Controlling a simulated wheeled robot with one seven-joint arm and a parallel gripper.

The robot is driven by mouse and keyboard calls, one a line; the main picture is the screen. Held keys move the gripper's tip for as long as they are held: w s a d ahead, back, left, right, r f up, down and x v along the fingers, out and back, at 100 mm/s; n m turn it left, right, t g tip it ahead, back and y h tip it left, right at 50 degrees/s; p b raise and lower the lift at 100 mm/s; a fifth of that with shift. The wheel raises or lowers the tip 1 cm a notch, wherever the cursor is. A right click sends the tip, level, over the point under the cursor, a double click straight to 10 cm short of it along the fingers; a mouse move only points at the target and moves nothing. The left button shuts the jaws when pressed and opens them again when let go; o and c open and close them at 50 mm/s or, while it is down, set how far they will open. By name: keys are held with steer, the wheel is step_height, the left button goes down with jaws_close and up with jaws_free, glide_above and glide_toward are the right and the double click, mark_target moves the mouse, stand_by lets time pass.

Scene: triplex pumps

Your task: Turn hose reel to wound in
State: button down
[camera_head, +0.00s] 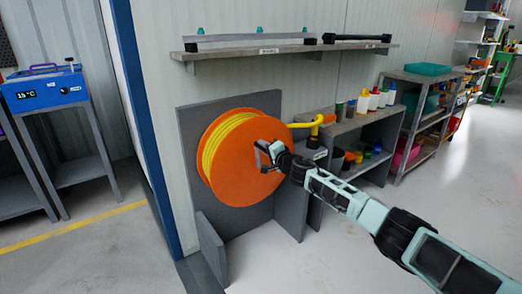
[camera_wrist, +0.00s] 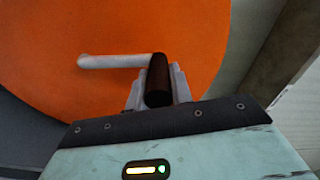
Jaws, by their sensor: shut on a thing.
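The hose reel (camera_head: 236,175) is a large orange drum with yellow hose (camera_head: 213,145) wound on it, mounted on a grey stand at the wall. In the wrist view its orange face (camera_wrist: 110,25) fills most of the picture. A pale crank arm (camera_wrist: 112,61) runs across the face to a dark handle (camera_wrist: 158,80). My gripper (camera_head: 266,155) is at the right part of the reel's face. In the wrist view my gripper (camera_wrist: 157,90) is shut on the dark handle, with a finger on each side. In the head view the arm partly hides the handle.
A grey panel (camera_head: 188,125) stands behind the reel, with low side plates by the floor. A yellow hose end with a nozzle (camera_head: 322,119) lies over a shelf unit on the right. A wall shelf (camera_head: 290,50) hangs above. Open floor (camera_head: 430,220) lies at the right.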

steer(key=shift+w+d+f+m, duration=0.2)
steer(key=shift+d+f+m, duration=0.1)
steer(key=shift+d+m, duration=0.15)
steer(key=shift+f, duration=0.1)
steer(key=c, duration=1.3)
jaws_free()
steer(key=shift+o, duration=0.2)
steer(key=shift+r, duration=0.25)
